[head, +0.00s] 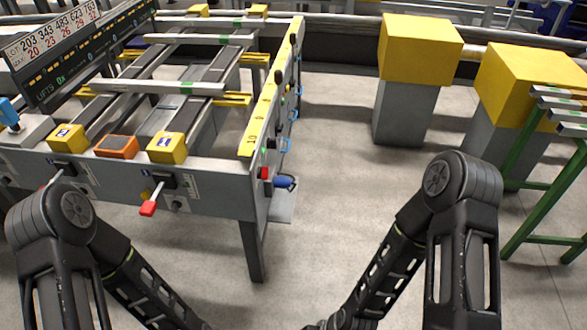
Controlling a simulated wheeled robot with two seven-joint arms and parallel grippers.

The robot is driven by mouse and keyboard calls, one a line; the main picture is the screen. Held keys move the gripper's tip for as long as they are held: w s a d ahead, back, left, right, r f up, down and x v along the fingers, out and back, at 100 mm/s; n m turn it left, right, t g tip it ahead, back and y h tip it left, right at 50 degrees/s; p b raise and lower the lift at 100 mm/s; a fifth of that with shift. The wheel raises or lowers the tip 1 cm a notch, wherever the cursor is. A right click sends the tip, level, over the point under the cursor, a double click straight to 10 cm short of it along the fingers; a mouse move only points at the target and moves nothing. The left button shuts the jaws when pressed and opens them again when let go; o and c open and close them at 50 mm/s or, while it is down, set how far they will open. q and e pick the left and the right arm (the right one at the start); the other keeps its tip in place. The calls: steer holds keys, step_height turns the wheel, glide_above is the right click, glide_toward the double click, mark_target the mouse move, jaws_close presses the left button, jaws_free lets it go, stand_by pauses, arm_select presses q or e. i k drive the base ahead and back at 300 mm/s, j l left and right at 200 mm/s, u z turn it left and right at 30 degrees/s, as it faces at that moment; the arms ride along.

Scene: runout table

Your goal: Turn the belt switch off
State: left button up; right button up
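A runout table (215,202) with rails and belts stands at the left. On its front panel a lever with a red tip (148,208) points down and toward me from a dark switch box (163,180). A second lever (54,178) sits further left, partly hidden behind my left arm. On the corner post are a small green light (263,150) and a red knob (265,172). No label that I can read says which is the belt switch. Both my arms reach down toward the bottom edge, and both grippers are out of the frame.
Yellow blocks with number labels (167,148) and an orange block (117,147) sit on the front edge. A sign board (70,50) overhangs the upper left. Yellow-topped grey pillars (405,110) and a green frame (520,200) stand at the right. The floor between is clear.

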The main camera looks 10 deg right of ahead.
mark_target(263, 171)
steer(key=i+l, duration=0.2)
steer(key=l, duration=0.15)
steer(key=i+l, duration=0.15)
steer(key=l, duration=0.2)
steer(key=i+l, duration=0.2)
steer(key=l, duration=0.15)
steer(key=i+l, duration=0.15)
steer(key=l, duration=0.2)
steer(key=i+l, duration=0.35)
steer(key=l, duration=0.3)
steer(key=u, duration=0.05)
